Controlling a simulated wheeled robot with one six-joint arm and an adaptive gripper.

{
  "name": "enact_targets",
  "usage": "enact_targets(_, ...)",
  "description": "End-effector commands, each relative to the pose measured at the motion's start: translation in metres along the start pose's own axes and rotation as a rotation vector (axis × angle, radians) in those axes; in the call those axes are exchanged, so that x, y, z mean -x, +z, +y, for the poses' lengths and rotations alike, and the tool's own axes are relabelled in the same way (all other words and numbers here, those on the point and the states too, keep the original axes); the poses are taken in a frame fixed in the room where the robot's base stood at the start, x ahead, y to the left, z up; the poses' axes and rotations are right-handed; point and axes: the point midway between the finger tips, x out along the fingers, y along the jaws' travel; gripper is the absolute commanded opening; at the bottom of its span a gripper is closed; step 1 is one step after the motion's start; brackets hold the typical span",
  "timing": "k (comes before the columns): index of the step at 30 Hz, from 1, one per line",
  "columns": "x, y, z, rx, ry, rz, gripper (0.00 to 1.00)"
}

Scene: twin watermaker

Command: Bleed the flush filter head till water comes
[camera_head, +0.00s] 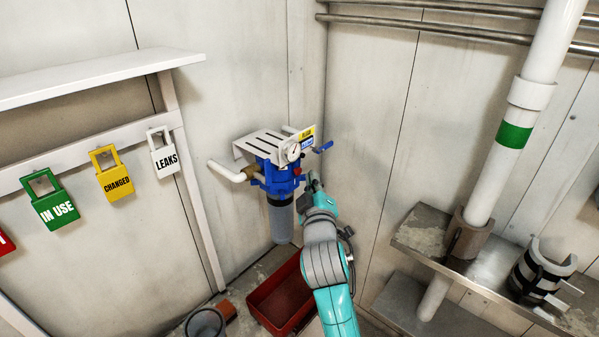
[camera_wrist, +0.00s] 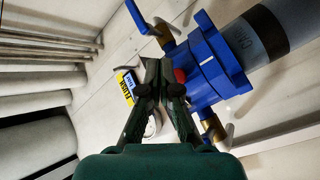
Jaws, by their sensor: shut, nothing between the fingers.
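The flush filter head (camera_head: 272,179) is blue and hangs under a white wall bracket (camera_head: 262,146), with a grey filter bowl (camera_head: 281,222) below it. It also shows in the wrist view (camera_wrist: 207,72). A small red knob (camera_head: 297,171) sits on the head's side facing my arm; the wrist view shows part of it (camera_wrist: 179,75) beside my fingertips. My gripper (camera_head: 312,179) is shut and empty, just right of the knob; its fingers (camera_wrist: 158,64) hide part of the knob. I cannot tell whether they touch it. No water shows.
A blue lever (camera_head: 323,147) and a round gauge (camera_head: 293,152) are close to the gripper. White pipe (camera_head: 226,171) enters at left. A red tray (camera_head: 283,299) lies below. Coloured tags, including "LEAKS" (camera_head: 165,160), hang left. A metal shelf (camera_head: 430,232) stands right.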

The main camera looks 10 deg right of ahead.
Motion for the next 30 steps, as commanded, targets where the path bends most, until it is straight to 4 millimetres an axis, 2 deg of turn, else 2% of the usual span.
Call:
enact_targets(16,0.029,0.021,0.021,0.0,-0.001,-0.001,0.0)
enact_targets(26,0.03,0.022,0.021,0.0,-0.001,0.0,0.0)
enact_targets(30,0.039,0.032,0.011,-0.01,-0.013,-0.001,0.0)
